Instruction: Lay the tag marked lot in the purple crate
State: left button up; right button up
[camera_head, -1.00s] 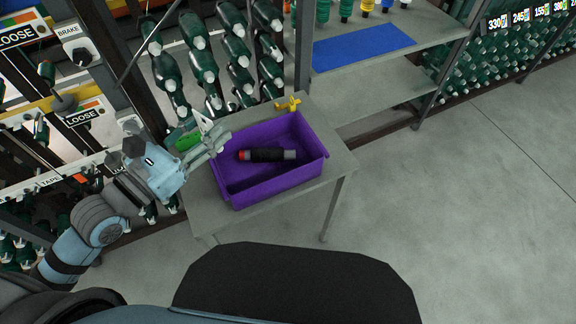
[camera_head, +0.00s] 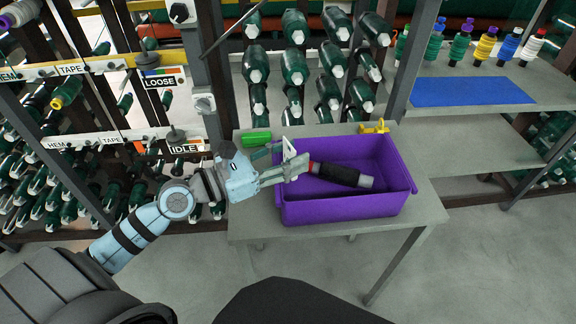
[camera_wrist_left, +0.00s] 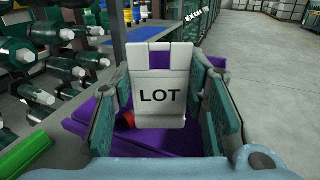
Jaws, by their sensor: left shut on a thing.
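The purple crate (camera_head: 345,211) stands on a grey table, with a black roll with a red end (camera_head: 338,174) lying in it. My left gripper (camera_head: 300,163) is at the crate's left side, over its rim. It is shut on a white tag (camera_head: 290,150). In the left wrist view the tag (camera_wrist_left: 158,112) faces the camera between the two fingers and reads LOT. The tag is upright, with purple crate showing behind and below it. My right gripper is not in view.
A green cylinder (camera_head: 256,138) lies on the table (camera_head: 424,192) behind my gripper. A yellow object (camera_head: 374,127) is at the crate's back edge. Racks of green spools stand behind. A shelf with a blue mat (camera_head: 472,91) is at the right.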

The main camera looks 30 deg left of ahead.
pick_arm(q)
jog(key=shift+r, duration=0.15)
jog(key=shift+f+b, duration=0.4)
jog(key=shift+f, duration=0.25)
jog(key=o, duration=0.8)
jog(key=shift+r, duration=0.1)
jog(key=shift+o, duration=0.2)
